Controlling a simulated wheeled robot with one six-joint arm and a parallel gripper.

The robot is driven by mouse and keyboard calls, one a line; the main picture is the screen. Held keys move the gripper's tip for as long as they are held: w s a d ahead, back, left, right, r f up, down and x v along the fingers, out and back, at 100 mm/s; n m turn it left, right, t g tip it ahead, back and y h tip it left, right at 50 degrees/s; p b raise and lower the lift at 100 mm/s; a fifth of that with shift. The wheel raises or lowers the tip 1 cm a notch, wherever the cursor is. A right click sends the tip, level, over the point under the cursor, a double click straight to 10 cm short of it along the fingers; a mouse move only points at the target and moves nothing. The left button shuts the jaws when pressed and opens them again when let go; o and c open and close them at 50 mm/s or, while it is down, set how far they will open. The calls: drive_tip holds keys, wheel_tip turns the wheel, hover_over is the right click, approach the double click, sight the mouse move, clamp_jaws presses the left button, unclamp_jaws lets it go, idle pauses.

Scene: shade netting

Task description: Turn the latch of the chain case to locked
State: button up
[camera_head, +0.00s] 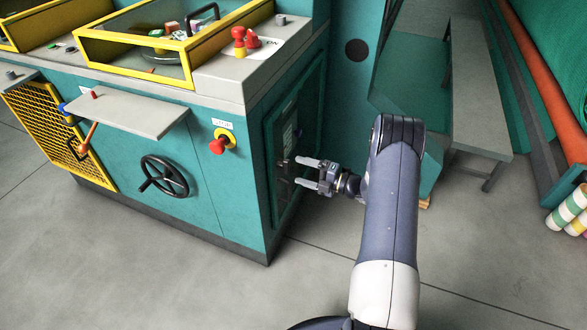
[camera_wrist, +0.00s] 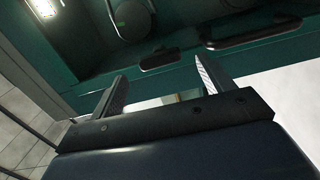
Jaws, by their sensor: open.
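A panel, perhaps the chain case (camera_head: 268,160), is set in the right side face of the teal machine; it shows pale labels and small dark fittings (camera_head: 283,186). I cannot tell which fitting is the latch, or its position. My gripper (camera_head: 299,171) is open and level before this panel, its two fingers pointing at it with nothing seen between them. Contact cannot be told. In the wrist view the open fingers (camera_wrist: 161,72) point toward a dark green surface with a long dark bar (camera_wrist: 252,32) and a shorter dark piece (camera_wrist: 160,60).
The machine's front has a black handwheel (camera_head: 163,176), a red knob (camera_head: 218,144), a grey shelf (camera_head: 130,110) and a yellow mesh guard (camera_head: 45,135). A grey bench (camera_head: 478,90) stands right of my arm, with rolls (camera_head: 545,75) beyond. The floor in front is clear.

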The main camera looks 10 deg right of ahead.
sight(283, 166)
drive_tip(key=v, duration=0.6)
drive_tip(key=shift+d, duration=0.15)
drive_tip(key=x, duration=1)
drive_tip(key=shift+a, duration=0.35)
drive_tip(key=shift+w, duration=0.1)
drive_tip(key=shift+w+a, duration=0.1)
drive_tip(key=shift+a, duration=0.05)
drive_tip(key=shift+s+d+n+b, duration=0.3)
drive_tip(key=shift+n+b, duration=1.15)
drive_tip(key=shift+n, duration=1.6)
drive_tip(key=shift+s+d+n+b, duration=0.15)
drive_tip(key=shift+d+n+b, duration=0.25)
drive_tip(key=shift+n+b, duration=1.85)
drive_tip(key=shift+s+d+n+b, duration=0.3)
drive_tip(key=shift+n+b, duration=0.4)
drive_tip(key=shift+n, duration=3.1)
